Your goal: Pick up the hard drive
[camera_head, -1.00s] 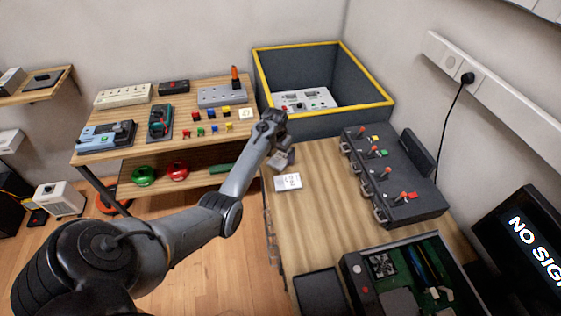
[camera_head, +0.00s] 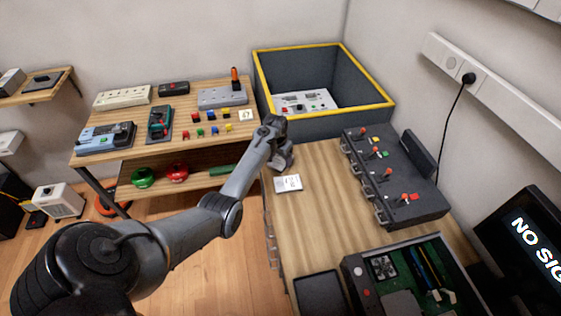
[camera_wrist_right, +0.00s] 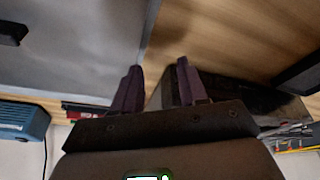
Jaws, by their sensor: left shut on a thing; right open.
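The hard drive (camera_head: 288,184) is a flat, light grey-white box with dark print on its top. It lies at the left edge of the wooden bench (camera_head: 312,212) in the head view. My left gripper (camera_head: 284,163) reaches it from behind and is shut on it at its far edge; the wrist hides the exact contact. The drive looks flat at bench level, and I cannot tell whether it is lifted. My right gripper (camera_wrist_right: 159,68) shows in the right wrist view with its two dark fingers apart and nothing between them.
A dark bin with a yellow rim (camera_head: 328,110) stands behind. A switch box (camera_head: 395,178) and an open computer case (camera_head: 408,275) stand on the right. A side table (camera_head: 150,97) holds several small blocks and devices. The bench middle is clear.

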